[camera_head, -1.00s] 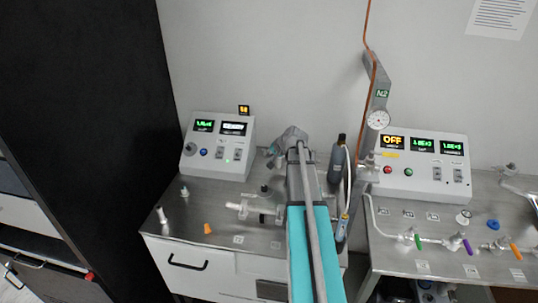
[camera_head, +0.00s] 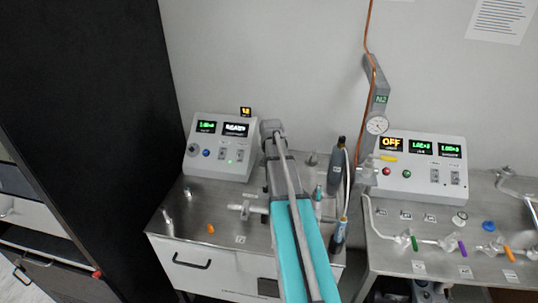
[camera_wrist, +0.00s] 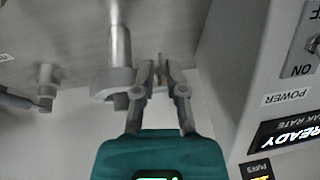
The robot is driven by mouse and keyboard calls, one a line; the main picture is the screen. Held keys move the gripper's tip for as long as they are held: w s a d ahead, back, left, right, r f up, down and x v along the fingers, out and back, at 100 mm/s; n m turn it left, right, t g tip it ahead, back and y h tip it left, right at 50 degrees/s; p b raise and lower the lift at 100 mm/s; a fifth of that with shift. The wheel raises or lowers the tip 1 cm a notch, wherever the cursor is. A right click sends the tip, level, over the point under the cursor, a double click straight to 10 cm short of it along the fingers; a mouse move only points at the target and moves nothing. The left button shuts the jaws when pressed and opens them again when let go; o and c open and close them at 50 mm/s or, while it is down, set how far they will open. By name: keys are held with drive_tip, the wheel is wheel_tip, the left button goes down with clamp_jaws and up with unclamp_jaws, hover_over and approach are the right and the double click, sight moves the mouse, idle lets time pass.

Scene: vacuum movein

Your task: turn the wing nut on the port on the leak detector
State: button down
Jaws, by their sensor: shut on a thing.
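The leak detector (camera_head: 222,150) is a light grey box with a green readout and a white READY display, on the left bench in the head view. Its side and READY screen also fill the right of the wrist view (camera_wrist: 265,110). In the wrist view a metal port (camera_wrist: 120,45) ends in a wider clamped flange (camera_wrist: 112,84). My gripper (camera_wrist: 161,72) is beside this flange, its fingers closed around a thin grey piece, seemingly the wing nut (camera_wrist: 160,70). The fingers hide most of it, so its angle is unclear. In the head view my arm hides the gripper and port.
A second metal fitting (camera_wrist: 46,80) stands left of the port in the wrist view. On the left bench (camera_head: 195,240) are a glass tee (camera_head: 246,209) and an orange cone (camera_head: 210,229). A dark cylinder (camera_head: 335,165) stands right of my arm. The right bench holds a grey control box (camera_head: 420,165) and valves.

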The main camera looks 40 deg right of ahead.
idle(0.4)
drive_tip(key=c, duration=1)
unclamp_jaws()
drive_tip(key=shift+o, duration=0.2)
drive_tip(key=shift+d+f, duration=0.1)
drive_tip(key=shift+s+d+f+m+t+y+b, duration=0.1)
drive_tip(key=shift+m+t+y+b, duration=0.05)
drive_tip(key=shift+t+y+b, duration=0.35)
drive_tip(key=shift+s+m+t+y+b, duration=0.15)
drive_tip(key=shift+t+y+b, duration=0.2)
drive_tip(key=shift+t, duration=0.25)
drive_tip(key=shift+d+f+m+t+y+b, duration=0.1)
drive_tip(key=shift+m+t+y+b, duration=0.3)
drive_tip(key=shift+t+y+b, duration=0.9)
